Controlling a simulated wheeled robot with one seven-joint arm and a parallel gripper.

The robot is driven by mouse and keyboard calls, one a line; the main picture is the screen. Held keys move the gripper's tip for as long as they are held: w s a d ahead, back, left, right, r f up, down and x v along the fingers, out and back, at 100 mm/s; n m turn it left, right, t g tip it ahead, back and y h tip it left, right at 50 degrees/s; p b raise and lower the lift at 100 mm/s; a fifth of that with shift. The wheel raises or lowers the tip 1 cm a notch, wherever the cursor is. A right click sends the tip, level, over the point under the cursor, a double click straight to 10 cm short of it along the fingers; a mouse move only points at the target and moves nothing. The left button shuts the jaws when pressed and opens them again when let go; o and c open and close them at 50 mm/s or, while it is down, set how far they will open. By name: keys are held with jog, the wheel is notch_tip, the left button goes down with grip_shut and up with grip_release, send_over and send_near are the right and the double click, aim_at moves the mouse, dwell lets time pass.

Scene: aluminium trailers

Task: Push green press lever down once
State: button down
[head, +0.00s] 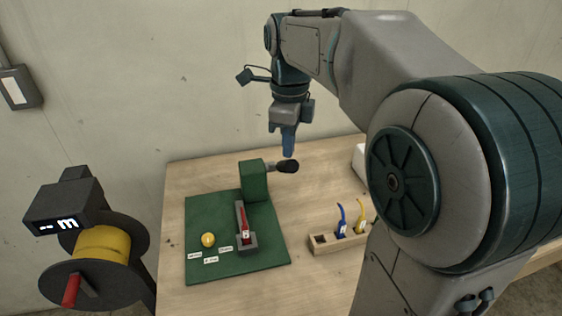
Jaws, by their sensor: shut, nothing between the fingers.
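The green press (254,181) stands at the back of a green base plate (208,256) on the wooden table. Its lever sticks out to the right from the press body and ends in a dark knob (288,166). A grey channel with a red part (243,225) runs forward from the press. My gripper (288,153) is shut and empty, pointing down just above the knob. I cannot tell whether the fingertips touch it.
A yellow button (208,240) and several white labels lie on the plate. A wooden holder (338,243) with blue and yellow tools is at the right. A yellow spool (102,247) with a red crank and a dark display box (65,208) stand left of the table.

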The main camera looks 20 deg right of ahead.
notch_tip(320, 180, down, 15)
jog(key=b, duration=1)
jog(key=shift+f, duration=0.15)
dwell(1.4)
jog(key=shift+r+p, duration=6.9)
jog(key=shift+r, duration=1.35)
